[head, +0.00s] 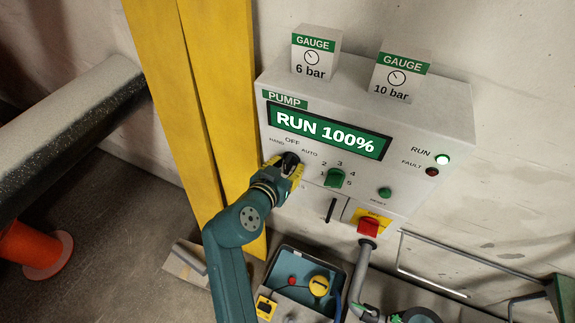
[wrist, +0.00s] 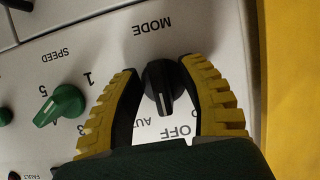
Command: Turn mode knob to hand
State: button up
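The pump panel's mode knob (wrist: 160,88) is black with a white pointer line. In the wrist view, which is upside down, it sits beneath the MODE label, and its line points roughly towards OFF (wrist: 176,132). My gripper (wrist: 162,70) has one yellow-ribbed finger on each side of the knob, its tips close to the knob's sides. Whether both pads press on it is unclear. In the head view my gripper (head: 288,163) is at the panel's left side and largely hides the knob. HAND, OFF and AUTO labels show above it there.
The pump display (head: 325,131) reads RUN 100%. A green speed knob (head: 334,178) is beside the mode knob. A red switch (head: 368,226) is lower right. The RUN lamp (head: 442,159) is lit green. Yellow boards (head: 190,90) stand left; an open toolbox (head: 345,272) is below.

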jog(key=v, duration=1.2)
